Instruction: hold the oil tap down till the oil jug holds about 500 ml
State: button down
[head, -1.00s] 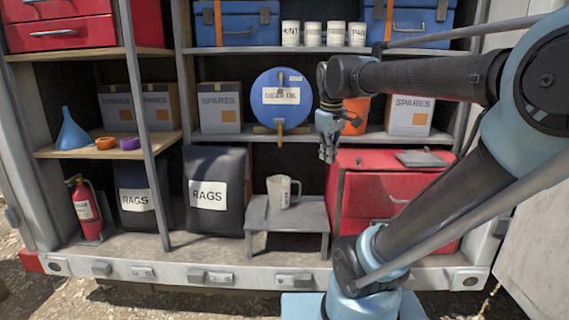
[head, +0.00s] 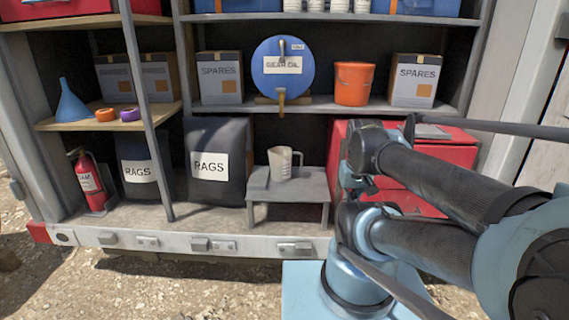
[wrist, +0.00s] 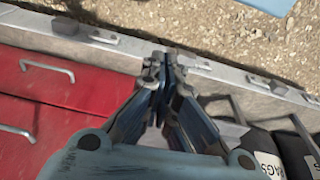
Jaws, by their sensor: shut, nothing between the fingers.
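The blue gear oil drum (head: 281,82) lies on the middle shelf with its round face to the front. Its tap (head: 281,101) sticks out at the lower edge. The oil jug (head: 283,162), pale with a handle on its right, stands upright on a small grey stand (head: 300,183) below the tap. I cannot see any oil in it or a stream. My gripper (wrist: 163,66) is shut and empty in the wrist view, in front of the red cabinet and above the container's front edge. It is to the right of the jug and apart from the jug and tap.
A red cabinet (head: 410,200) stands right of the stand, partly behind my arm. A black rag bag (head: 218,140) stands left of it. An orange bucket (head: 353,83) and a spares box (head: 415,80) are right of the drum. Space before the drum and jug is clear.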

notch_tip(320, 180, up, 45)
jog(key=n+g, duration=0.2)
jog(key=n, duration=1.5)
send_over(281, 90)
jog(key=w+a, duration=0.2)
jog(key=shift+d+f, duration=0.2)
notch_tip(281, 90, down, 14)
jog(key=shift+f, duration=0.1)
